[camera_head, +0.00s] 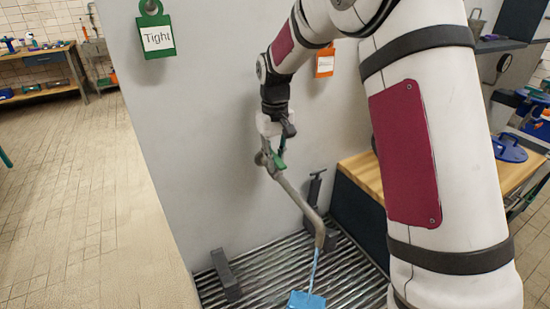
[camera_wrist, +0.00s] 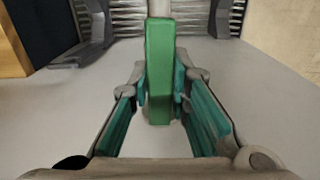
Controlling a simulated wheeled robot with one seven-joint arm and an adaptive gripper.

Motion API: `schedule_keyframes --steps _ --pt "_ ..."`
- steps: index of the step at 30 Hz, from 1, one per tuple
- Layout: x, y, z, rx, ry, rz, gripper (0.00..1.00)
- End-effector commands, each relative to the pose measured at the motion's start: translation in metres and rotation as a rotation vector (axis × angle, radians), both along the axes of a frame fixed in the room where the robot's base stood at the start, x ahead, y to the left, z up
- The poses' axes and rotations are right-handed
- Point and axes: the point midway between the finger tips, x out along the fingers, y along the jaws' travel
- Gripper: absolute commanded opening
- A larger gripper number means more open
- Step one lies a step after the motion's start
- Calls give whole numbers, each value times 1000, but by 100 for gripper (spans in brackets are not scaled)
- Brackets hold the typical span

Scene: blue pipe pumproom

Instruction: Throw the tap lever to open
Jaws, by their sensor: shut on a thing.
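The tap is a grey curved pipe (camera_head: 298,199) that comes out from the pale wall and bends down over a slatted drain. Its green lever (camera_head: 280,151) sits at the wall end of the pipe, partly hidden by my gripper (camera_head: 272,138). In the wrist view the green lever (camera_wrist: 160,70) stands upright between my teal finger pads (camera_wrist: 162,95), which are shut on it from both sides. A thin blue stream falls from the spout onto a blue item (camera_head: 306,299) on the drain.
A green tag reading "Tight" (camera_head: 158,36) and an orange tag (camera_head: 324,63) hang on the wall. Dark grey supports (camera_head: 226,274) stand on the slatted drain (camera_head: 268,275). A wooden counter (camera_head: 365,173) is at the right, behind my arm. Open tiled floor (camera_head: 70,190) lies at the left.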

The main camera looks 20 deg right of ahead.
Motion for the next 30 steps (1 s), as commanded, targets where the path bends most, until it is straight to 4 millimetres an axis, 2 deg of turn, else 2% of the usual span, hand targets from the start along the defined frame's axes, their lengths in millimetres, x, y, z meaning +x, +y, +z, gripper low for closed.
schedule_keyframes --steps 20,21,23,30 --pt "1 0 1 -1 -3 67 0" --pt "1 0 1 -1 -3 67 23" --pt "1 0 1 -2 -2 67 36" --pt "0 0 0 -1 -1 65 38"
